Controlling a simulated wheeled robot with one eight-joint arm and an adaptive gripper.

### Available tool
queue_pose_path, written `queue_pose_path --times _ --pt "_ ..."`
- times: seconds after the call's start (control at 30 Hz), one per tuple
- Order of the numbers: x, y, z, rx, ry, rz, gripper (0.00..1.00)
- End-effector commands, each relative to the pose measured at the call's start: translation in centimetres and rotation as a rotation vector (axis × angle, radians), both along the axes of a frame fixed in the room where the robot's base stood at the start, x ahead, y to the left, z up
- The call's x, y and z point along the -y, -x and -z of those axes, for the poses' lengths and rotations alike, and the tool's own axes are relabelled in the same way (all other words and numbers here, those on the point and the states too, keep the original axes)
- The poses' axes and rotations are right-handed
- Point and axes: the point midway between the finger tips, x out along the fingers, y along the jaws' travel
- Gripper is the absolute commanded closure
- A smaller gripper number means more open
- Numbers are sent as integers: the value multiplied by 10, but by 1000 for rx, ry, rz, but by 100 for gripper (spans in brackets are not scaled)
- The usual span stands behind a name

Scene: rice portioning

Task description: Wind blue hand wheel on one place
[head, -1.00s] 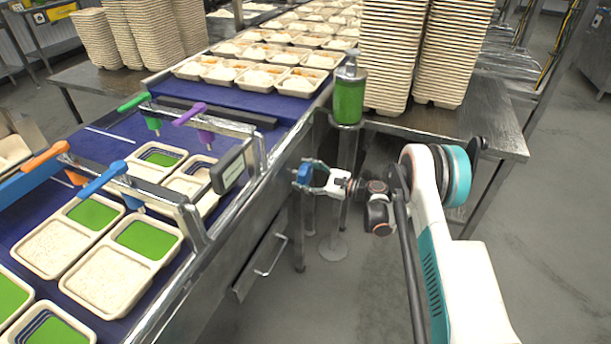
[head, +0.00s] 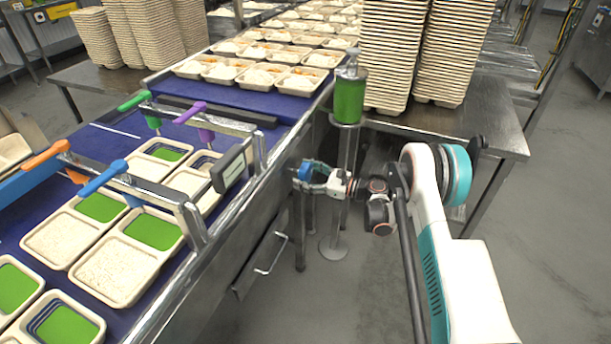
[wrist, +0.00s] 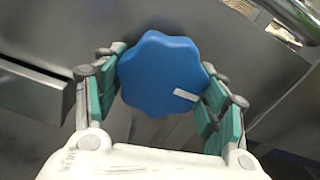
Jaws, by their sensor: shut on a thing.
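The blue hand wheel (wrist: 158,75) is a lobed knob with a small pale mark near its lower right edge in the wrist view. It sits on the side of the steel conveyor frame, and in the head view it shows as a small blue patch (head: 306,169). My gripper (wrist: 160,88) is shut on the wheel, with a teal-padded finger at its left side and another at its right. In the head view my gripper (head: 312,178) reaches left to the conveyor side. The wheel's shaft is hidden behind it.
A green bottle (head: 349,100) stands on a post behind my gripper. Tray stacks (head: 391,55) stand on a steel table. The floor at right is clear.

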Motion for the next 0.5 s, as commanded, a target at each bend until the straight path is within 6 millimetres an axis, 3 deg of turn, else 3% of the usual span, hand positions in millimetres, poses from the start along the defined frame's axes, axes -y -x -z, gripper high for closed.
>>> queue_pose_path --times 0.03,0.07,0.13,0.5 --pt "0 0 0 1 1 0 59" --pt "0 0 0 1 1 0 30" --pt "0 0 0 1 1 0 14" --pt "0 0 0 1 0 0 14"
